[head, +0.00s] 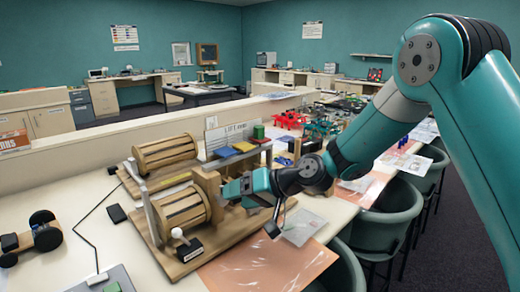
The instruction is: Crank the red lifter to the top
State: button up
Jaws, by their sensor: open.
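A wooden lifter rig stands on the bench, with two slatted wooden drums, a near one (182,209) and a far one (165,151). Behind the near drum is a row of coloured pads: blue, yellow and a red one (262,140), with a green block (258,131) on or just above the red. A white ball knob (177,233) shows at the near drum's front. My gripper (228,190) is open, beside the upright wooden post (208,187) right of the near drum. Its fingertips are small and partly hidden; I cannot tell whether they touch anything.
A wheeled wooden toy (33,236) and a black cable lie on the left of the bench. An orange sheet (265,266) lies at the front edge. Red and dark models (290,119) crowd the bench behind. Green chairs (385,222) line the right side.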

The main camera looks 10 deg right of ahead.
jog(key=v, duration=0.6)
jog(key=shift+d, duration=0.25)
jog(key=shift+s+r, duration=0.1)
jog(key=s+d+r+n+g+h, duration=0.2)
jog(key=s+h, duration=0.1)
jog(key=s, duration=1.1)
jog(key=s+d+r+n+g+h, duration=0.2)
jog(key=s+g+h, duration=0.1)
jog(key=s, duration=1.1)
jog(key=shift+d+r+n+h, duration=0.3)
jog(key=shift+d+h, duration=0.05)
jog(key=shift+h, duration=0.25)
